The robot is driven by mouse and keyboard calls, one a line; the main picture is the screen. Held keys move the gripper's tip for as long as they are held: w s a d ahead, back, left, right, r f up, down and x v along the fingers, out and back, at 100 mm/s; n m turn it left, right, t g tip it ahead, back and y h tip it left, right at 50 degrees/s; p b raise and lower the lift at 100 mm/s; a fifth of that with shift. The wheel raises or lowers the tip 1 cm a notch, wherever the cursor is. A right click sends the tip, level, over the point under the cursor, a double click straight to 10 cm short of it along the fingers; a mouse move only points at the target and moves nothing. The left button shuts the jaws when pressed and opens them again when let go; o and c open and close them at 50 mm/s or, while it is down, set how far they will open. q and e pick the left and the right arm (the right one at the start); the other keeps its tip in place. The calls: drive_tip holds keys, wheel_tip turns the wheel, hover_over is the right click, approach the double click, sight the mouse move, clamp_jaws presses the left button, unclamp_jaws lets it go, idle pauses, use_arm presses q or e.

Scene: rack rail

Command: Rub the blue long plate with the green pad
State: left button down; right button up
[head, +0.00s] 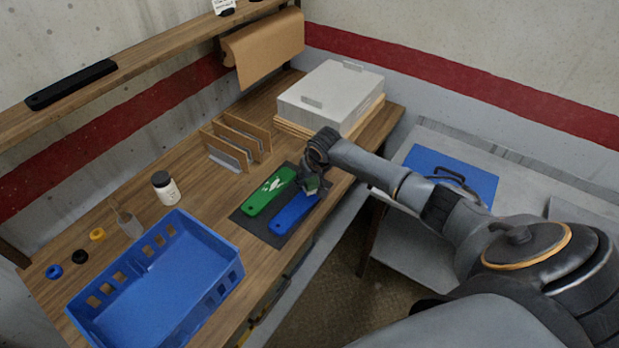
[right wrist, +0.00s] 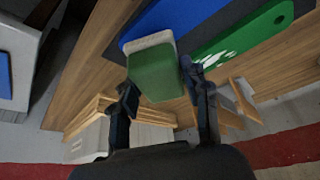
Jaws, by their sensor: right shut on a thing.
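The blue long plate (head: 291,215) lies on a dark mat (head: 247,223) near the table's front edge. Beside it lies a green long plate (head: 262,195) with white marks on it. My right gripper (head: 312,178) is over the far end of the blue plate, shut on the green pad (head: 311,187). In the right wrist view the green pad (right wrist: 156,72) sits between the fingers with its pale end against or just over the blue plate (right wrist: 180,16); I cannot tell if they touch. The green plate (right wrist: 247,35) is beside it. My left gripper is out of view.
A blue crate (head: 226,274) stands at the near left, with a white-labelled jar (head: 165,188) behind it. A wooden rack (head: 238,142) and a grey lidded box (head: 331,92) stand beyond the plates. A shelf (head: 150,54) runs above the table.

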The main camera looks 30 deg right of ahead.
drive_tip(key=shift+r+p, duration=0.35)
drive_tip(key=shift+r, duration=0.35)
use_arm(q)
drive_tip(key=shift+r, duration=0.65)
use_arm(e)
drive_tip(key=shift+f, duration=0.1)
drive_tip(key=shift+r, duration=0.75)
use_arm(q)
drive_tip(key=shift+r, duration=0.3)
use_arm(e)
drive_tip(key=shift+r, duration=0.8)
